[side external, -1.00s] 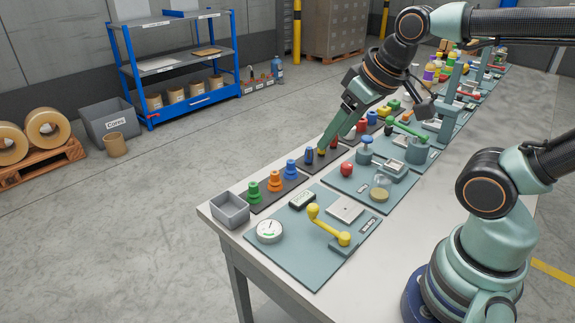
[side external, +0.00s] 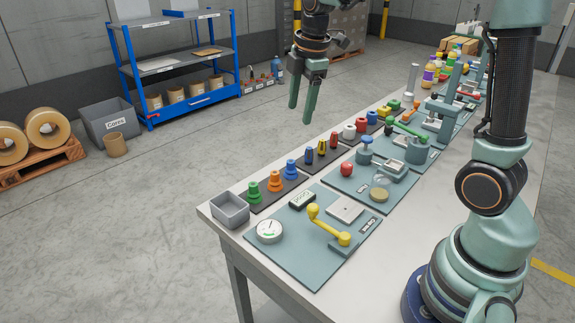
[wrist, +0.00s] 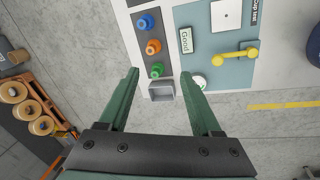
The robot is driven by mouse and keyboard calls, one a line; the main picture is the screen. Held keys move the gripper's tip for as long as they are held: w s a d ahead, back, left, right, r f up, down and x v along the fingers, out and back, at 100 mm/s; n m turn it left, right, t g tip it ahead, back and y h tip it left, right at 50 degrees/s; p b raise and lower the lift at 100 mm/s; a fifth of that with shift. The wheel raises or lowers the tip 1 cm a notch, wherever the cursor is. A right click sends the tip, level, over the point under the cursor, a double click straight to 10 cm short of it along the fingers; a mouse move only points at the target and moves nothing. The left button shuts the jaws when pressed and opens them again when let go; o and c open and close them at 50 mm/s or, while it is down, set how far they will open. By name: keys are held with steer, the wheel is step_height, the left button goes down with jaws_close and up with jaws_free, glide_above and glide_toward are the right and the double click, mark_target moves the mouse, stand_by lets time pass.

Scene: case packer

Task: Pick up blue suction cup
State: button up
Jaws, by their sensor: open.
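The blue suction cup (side external: 291,169) stands on a dark strip at the table's left edge, beside an orange suction cup (side external: 274,181) and a green one (side external: 253,191). In the wrist view the blue suction cup (wrist: 146,22) is at the top, farthest from my gripper, with the orange (wrist: 153,46) and green (wrist: 157,70) cups nearer. My gripper (side external: 300,115) points down in the side view, open and empty, in the air above and behind the cups. In the wrist view its two fingers (wrist: 158,75) are spread wide, with nothing between them touching.
A grey bin (side external: 231,209) sits at the table corner next to the green cup. A teal panel with a gauge (side external: 269,231) and a yellow crank (side external: 328,225) lies to the right. Blue, yellow and red pieces (side external: 322,147) stand on the strip behind the cups.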

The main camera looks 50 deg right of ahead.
mark_target(291, 161)
steer(key=w+d+f+n, duration=0.2)
steer(key=f+n, duration=0.1)
steer(key=f, duration=0.2)
steer(key=w+d+f+n+g, duration=0.1)
steer(key=w+d+f+n, duration=0.1)
steer(key=f, duration=0.4)
steer(key=w+d+f+n+g, duration=0.1)
steer(key=w+f+n, duration=0.2)
steer(key=f+n, duration=0.1)
steer(key=shift+d+f+n, duration=0.4)
steer(key=shift+f, duration=0.35)
steer(key=shift+w+f, duration=0.15)
steer(key=shift+f, duration=0.8)
steer(key=shift+w+f, duration=0.2)
steer(key=shift+f, duration=0.7)
steer(key=shift+w+f, duration=0.15)
steer(key=shift+f, duration=0.8)
jaws_close()
